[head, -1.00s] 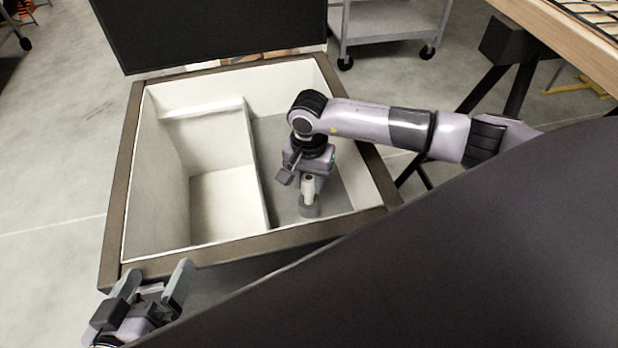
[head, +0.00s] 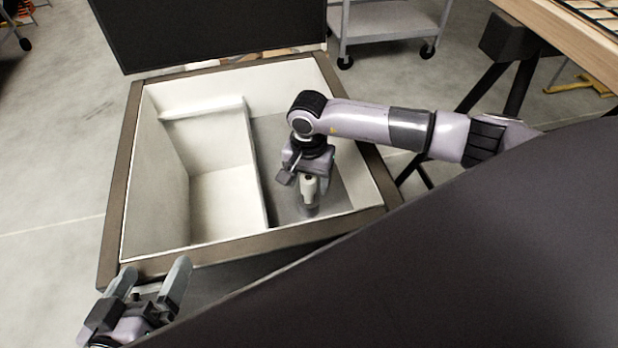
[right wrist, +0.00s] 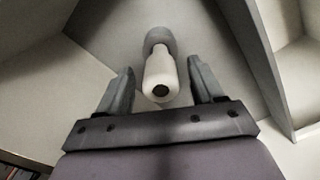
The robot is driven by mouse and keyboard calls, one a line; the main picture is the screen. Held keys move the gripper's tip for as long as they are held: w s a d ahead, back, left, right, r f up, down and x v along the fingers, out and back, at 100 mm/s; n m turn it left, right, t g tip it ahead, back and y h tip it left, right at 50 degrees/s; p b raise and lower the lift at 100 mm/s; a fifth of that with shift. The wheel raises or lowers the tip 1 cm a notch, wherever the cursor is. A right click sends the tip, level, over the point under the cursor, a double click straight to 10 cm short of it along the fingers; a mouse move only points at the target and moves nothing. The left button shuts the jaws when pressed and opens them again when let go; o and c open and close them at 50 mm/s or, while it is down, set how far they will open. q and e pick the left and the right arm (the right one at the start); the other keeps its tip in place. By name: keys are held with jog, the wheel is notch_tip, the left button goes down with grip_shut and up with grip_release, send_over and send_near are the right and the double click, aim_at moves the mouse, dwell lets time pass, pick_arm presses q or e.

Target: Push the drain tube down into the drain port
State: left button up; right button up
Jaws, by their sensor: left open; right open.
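The drain tube (head: 309,188) is a pale upright cylinder with a dark hole in its top, standing in the right compartment of the chest. In the right wrist view the tube (right wrist: 160,79) rises from a wider grey collar, the drain port (right wrist: 160,39). My right gripper (right wrist: 162,88) is open, with one finger on each side of the tube and a gap visible on both sides. In the head view the right gripper (head: 303,184) is down inside this compartment, partly hiding the tube. My left gripper (head: 152,281) is open and empty at the chest's front left corner.
The open chest (head: 117,195) has a brown rim and white inner walls. A divider (head: 257,165) separates the empty left compartment from the right one, close to my right gripper. A grey cart (head: 385,22) stands behind, and a wooden table (head: 570,30) at the right.

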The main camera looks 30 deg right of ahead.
jog(key=shift+r+p, duration=0.15)
jog(key=shift+p, duration=0.15)
pick_arm(q)
notch_tip(320, 180, up, 3)
jog(key=p, duration=0.3)
jog(key=shift+a+f, duration=0.1)
jog(key=shift+f, duration=0.1)
pick_arm(e)
notch_tip(320, 180, up, 7)
jog(key=shift+f, duration=0.1)
